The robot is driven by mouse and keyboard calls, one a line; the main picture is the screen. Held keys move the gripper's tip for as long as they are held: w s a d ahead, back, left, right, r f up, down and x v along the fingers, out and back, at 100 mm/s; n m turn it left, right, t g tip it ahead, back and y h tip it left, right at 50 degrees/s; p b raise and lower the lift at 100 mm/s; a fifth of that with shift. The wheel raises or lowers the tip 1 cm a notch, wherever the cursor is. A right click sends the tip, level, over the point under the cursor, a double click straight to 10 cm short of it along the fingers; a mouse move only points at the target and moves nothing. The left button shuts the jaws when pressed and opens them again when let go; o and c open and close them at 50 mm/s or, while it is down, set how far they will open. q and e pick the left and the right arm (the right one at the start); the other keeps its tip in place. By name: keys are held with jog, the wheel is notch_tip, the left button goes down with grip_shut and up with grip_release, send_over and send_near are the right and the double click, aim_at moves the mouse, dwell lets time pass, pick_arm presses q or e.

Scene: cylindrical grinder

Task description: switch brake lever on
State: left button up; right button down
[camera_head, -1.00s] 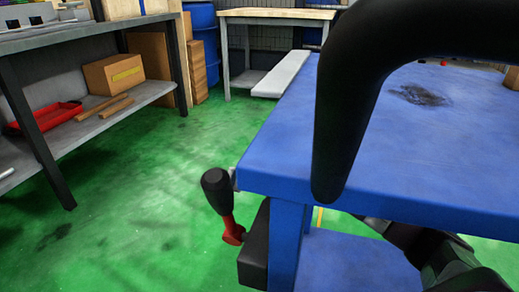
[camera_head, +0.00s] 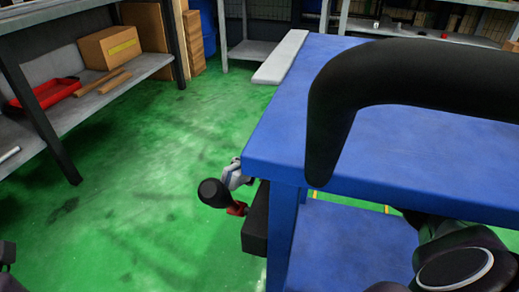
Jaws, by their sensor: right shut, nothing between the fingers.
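The brake lever has a black knob (camera_head: 213,193) and a red base (camera_head: 238,209). It is mounted on a black box (camera_head: 256,222) beside the front left leg of the blue table (camera_head: 290,130). The lever leans toward the left and lies low, tilted well away from upright. My right gripper (camera_head: 236,174) shows as a small grey shape just above and behind the knob, near the table corner. It is shut and empty; whether it touches the lever is unclear. The table corner and box hide much of it. My left gripper is not in view.
A thick black curved bar (camera_head: 350,100) crosses in front of the tabletop. A grey shelf (camera_head: 100,95) with a cardboard box (camera_head: 110,46) and a red tray (camera_head: 45,92) stands left. The green floor (camera_head: 150,190) left of the lever is clear.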

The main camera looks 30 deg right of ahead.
jog(key=v, duration=1.2)
dwell(0.6)
